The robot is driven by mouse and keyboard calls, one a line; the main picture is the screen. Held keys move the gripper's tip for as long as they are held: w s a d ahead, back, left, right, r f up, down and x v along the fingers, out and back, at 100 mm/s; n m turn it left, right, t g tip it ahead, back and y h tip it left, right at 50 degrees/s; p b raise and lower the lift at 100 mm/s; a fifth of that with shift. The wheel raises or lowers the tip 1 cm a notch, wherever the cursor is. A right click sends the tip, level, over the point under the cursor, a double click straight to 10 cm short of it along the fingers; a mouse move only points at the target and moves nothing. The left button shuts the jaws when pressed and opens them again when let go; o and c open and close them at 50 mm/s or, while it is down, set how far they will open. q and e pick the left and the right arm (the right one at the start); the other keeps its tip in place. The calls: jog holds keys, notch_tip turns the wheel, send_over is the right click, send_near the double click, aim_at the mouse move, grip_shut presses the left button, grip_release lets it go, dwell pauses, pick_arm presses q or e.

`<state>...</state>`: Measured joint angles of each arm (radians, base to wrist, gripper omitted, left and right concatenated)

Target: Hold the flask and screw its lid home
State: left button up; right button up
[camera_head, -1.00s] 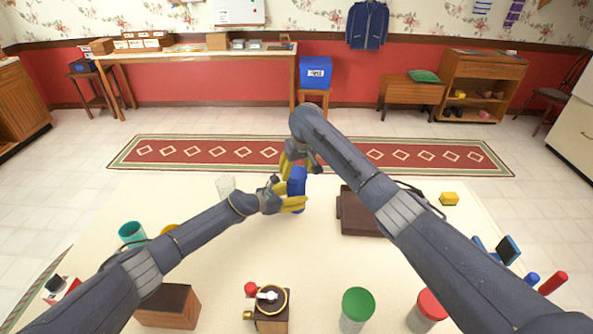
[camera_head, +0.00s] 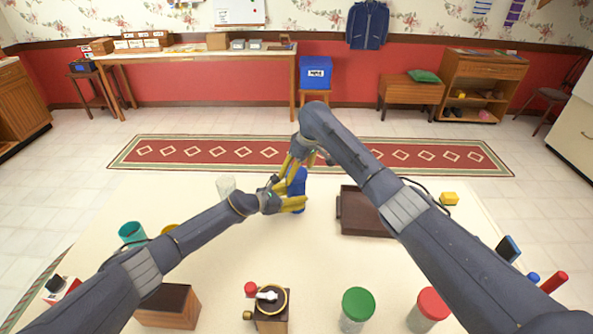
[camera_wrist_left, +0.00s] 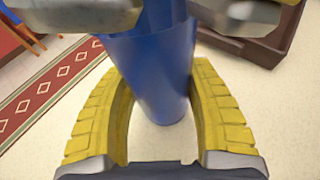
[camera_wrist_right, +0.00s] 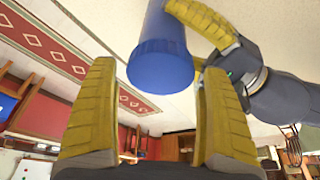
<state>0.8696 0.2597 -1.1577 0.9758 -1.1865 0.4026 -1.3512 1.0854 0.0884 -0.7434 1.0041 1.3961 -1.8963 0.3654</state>
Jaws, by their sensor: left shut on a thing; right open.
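The blue flask (camera_head: 298,186) stands upright near the far edge of the table in the head view. My left gripper (camera_head: 298,203) is shut around its body from the left; the left wrist view shows a yellow finger on each side of the flask (camera_wrist_left: 158,75). My right gripper (camera_head: 296,168) is at the flask's top. In the right wrist view its yellow fingers (camera_wrist_right: 152,110) are apart, with the ribbed blue end of the flask (camera_wrist_right: 160,66) just beyond them. That end looks like the lid, but the seam is not clear. I cannot tell whether the right fingers touch it.
A brown tray (camera_head: 345,212) lies right of the flask. A clear glass (camera_head: 225,187) stands to the left, a yellow block (camera_head: 449,198) far right. Near the front are a grinder (camera_head: 271,318), a green-lidded jar (camera_head: 358,303) and a red-lidded jar (camera_head: 432,304). The mid-table is clear.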

jog(key=n, duration=0.3)
jog(key=shift+g+y, duration=0.3)
jog(key=shift+g, duration=0.1)
jog(key=n+g, duration=0.1)
jog(key=n, duration=0.3)
jog(key=c, duration=0.9)
jog(key=shift+o, duration=0.2)
jog(key=shift+m+t, duration=0.3)
jog(key=shift+m, duration=1)
